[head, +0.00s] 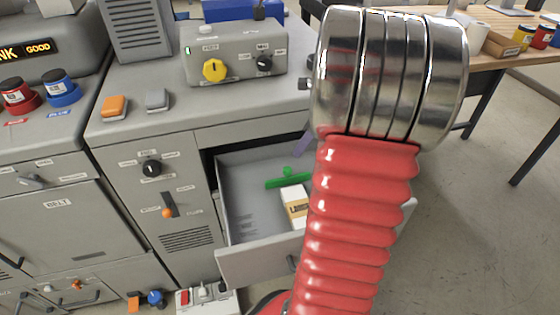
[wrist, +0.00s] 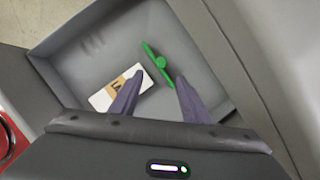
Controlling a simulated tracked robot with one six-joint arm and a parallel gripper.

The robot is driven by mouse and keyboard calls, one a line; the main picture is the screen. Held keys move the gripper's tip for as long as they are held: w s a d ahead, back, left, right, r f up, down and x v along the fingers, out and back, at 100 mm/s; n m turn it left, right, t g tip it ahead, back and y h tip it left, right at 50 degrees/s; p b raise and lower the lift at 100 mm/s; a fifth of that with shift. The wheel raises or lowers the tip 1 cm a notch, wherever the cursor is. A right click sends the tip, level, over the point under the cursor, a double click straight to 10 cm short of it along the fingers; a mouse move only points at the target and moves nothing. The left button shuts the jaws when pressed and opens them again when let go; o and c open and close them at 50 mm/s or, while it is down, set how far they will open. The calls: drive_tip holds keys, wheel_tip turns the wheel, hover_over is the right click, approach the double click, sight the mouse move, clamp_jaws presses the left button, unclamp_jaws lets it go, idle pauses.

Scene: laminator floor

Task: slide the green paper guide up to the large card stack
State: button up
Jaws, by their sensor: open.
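The green paper guide (head: 287,181) is a bar with a round knob, lying in the open drawer. It also shows in the wrist view (wrist: 159,62). A white card stack (head: 293,195) with a tan, dark-lettered band lies beside the guide, with a gap between them. In the wrist view this stack (wrist: 103,100) is left of the guide. My gripper (wrist: 159,79) is open, its two purple fingers pointing into the drawer, one on either side of the guide's knob in the picture. Its left finger overlaps the stack's right end; contact is unclear. In the head view my arm hides most of the gripper.
The grey drawer (head: 262,262) is pulled out of the cabinet, its walls surrounding the guide and stack. A control box (head: 235,55) with a yellow knob stands on the cabinet top.

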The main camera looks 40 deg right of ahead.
sight(288, 168)
drive_tip(key=shift+s+d+f, duration=0.1)
drive_tip(key=shift+d, duration=0.2)
drive_tip(key=x, duration=1.4)
drive_tip(key=shift+c, duration=0.4)
clamp_jaws()
